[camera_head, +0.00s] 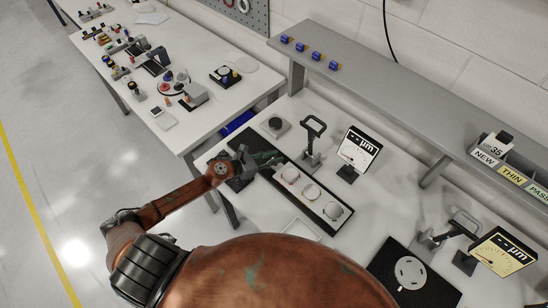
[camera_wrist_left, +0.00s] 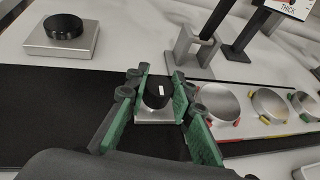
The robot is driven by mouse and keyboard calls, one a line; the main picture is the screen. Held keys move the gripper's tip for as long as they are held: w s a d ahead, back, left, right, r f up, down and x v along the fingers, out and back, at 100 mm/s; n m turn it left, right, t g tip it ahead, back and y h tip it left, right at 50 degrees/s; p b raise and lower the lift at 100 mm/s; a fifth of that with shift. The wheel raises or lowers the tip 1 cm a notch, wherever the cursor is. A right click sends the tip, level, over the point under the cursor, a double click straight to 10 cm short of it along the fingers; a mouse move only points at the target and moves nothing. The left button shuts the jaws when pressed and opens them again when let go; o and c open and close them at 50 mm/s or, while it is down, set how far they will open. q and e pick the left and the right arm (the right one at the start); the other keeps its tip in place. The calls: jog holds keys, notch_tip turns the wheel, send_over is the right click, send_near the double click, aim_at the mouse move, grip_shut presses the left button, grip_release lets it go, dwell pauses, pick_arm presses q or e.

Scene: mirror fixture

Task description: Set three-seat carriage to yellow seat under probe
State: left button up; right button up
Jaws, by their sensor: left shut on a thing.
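The three-seat carriage is a pale strip with three round metal seats, lying on a long black track (camera_head: 331,221). The seats (camera_head: 311,192) show in a row; in the left wrist view the nearest seat (camera_wrist_left: 214,101) is beside my gripper. My right gripper is not in view.
A gauge display (camera_head: 359,149) stands right of the probe stand. A metal block with a black button (camera_head: 275,124) is behind the track. A second stand (camera_head: 458,228), gauge (camera_head: 502,252) and black plate with a disc are at right. A shelf (camera_head: 400,112) runs along the back.

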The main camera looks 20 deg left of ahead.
pick_arm(q)
grip_shut()
jog(key=shift+a, duration=0.15)
jog(key=w+a+b, duration=0.1)
jog(key=a+b, duration=0.2)
jog(key=w+a+b, duration=0.1)
jog(key=a+b, duration=0.2)
jog(key=w+a+b, duration=0.1)
jog(key=a+b, duration=0.2)
jog(key=shift+w+a+f, duration=0.2)
jog(key=shift+a, duration=0.05)
jog(key=shift+w+a+r, duration=0.1)
jog(key=shift+a, duration=0.25)
jog(key=shift+r, duration=0.1)
jog(key=o, duration=1)
grip_release()
